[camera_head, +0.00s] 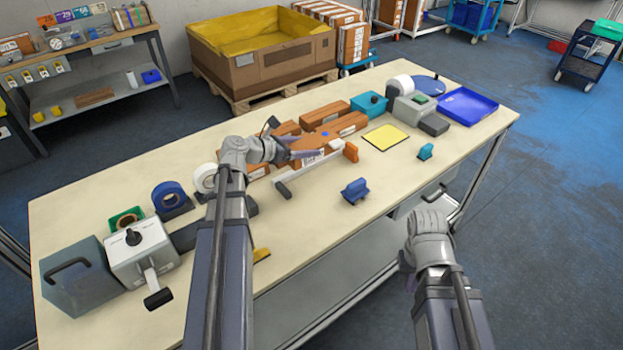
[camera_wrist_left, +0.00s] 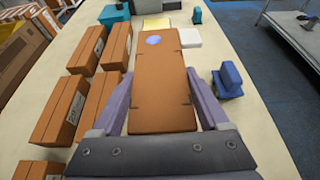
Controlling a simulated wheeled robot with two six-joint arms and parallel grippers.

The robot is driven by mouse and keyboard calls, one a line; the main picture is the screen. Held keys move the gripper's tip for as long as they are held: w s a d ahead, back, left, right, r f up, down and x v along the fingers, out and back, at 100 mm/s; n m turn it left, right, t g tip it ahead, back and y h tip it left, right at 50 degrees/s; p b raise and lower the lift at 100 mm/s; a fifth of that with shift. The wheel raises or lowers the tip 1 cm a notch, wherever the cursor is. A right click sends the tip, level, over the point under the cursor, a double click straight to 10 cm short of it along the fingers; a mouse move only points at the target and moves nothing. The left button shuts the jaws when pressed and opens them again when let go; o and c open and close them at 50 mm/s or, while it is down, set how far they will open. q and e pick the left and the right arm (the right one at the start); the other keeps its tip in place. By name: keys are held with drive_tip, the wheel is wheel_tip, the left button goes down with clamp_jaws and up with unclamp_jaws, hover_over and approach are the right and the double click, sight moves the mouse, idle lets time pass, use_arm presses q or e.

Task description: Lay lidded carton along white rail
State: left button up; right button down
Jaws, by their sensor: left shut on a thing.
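A brown carton (camera_head: 310,145) with a blue spot on top is held between the fingers of my left gripper (camera_head: 292,149). In the left wrist view, the carton (camera_wrist_left: 162,88) lies lengthwise away from the wrist, with a purple finger along each side. A white rail (camera_head: 320,170) lies on the table just in front of the carton, with an orange piece at its far end. Whether the carton touches the table or rail is unclear.
Several other brown cartons (camera_head: 326,114) lie behind the held one. A blue stand (camera_head: 355,190) sits in front of the rail, and a yellow pad (camera_head: 386,137) lies to its right.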

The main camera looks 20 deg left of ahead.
use_arm(q)
drive_tip(key=shift+f+b, duration=5.1)
drive_tip(key=shift+r, duration=0.1)
drive_tip(key=o, duration=1)
drive_tip(key=shift+f, duration=0.2)
drive_tip(key=o, duration=0.4)
drive_tip(key=shift+r, duration=0.1)
